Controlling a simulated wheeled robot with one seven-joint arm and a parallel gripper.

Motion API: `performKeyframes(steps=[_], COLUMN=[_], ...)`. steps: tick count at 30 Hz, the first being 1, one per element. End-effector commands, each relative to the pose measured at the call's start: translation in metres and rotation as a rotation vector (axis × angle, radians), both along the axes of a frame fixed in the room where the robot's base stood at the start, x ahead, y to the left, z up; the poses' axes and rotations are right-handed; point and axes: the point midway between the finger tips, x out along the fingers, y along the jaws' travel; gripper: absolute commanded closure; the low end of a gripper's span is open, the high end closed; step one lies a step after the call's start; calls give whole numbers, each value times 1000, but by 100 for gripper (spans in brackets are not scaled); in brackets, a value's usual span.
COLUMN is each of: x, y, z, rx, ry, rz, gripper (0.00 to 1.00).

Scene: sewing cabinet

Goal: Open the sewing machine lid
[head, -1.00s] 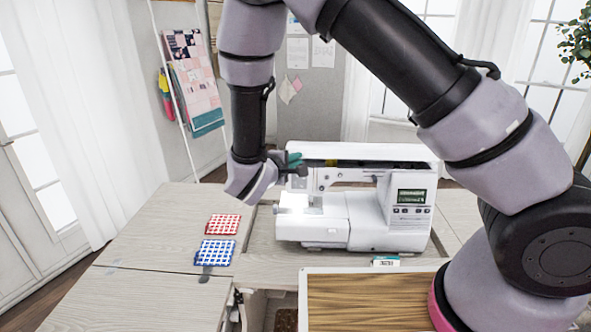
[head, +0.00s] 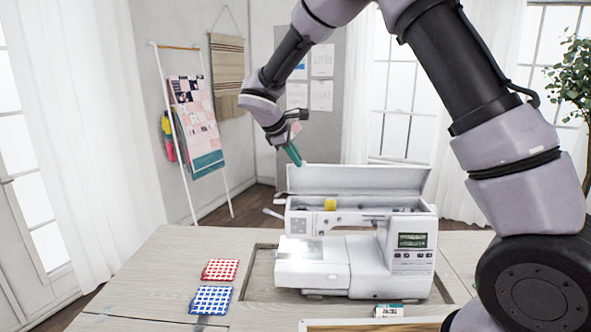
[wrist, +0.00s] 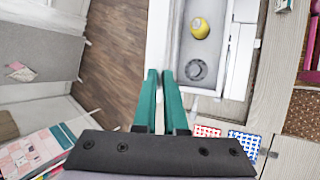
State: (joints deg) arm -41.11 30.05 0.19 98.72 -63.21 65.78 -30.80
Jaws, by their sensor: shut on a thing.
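The white sewing machine (head: 345,262) stands in the cabinet's recess. Its lid (head: 358,181) is raised about upright along the back of the top, and the compartment beneath is exposed. A yellow spool (head: 330,204) shows inside; it also appears in the wrist view (wrist: 200,28). My gripper (head: 297,162) is at the lid's top left corner, its teal fingers angled down onto the edge. In the wrist view, the fingers (wrist: 160,73) are close together on the white lid (wrist: 160,35). The exact contact is hard to see.
A red checked fabric piece (head: 220,270) and a blue checked one (head: 211,299) lie on the table left of the machine. A small teal-and-white box (head: 389,310) sits in front. A rack with a quilt (head: 195,115) stands behind at left.

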Motion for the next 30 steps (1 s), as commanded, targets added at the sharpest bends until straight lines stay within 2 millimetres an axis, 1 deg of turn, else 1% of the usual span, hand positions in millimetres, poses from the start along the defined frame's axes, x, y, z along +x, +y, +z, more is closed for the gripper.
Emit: performKeyframes(steps=[1,6,12,19,30], x=[7,23,35,42,42], y=[0,-1,-2,-3,-3], z=[2,7,8,9,9], rx=[0,0,-2,-3,-4], ry=[-2,-3,-2,-1,-1], rz=[0,0,0,0,-1], gripper=[100,100,100,100,100])
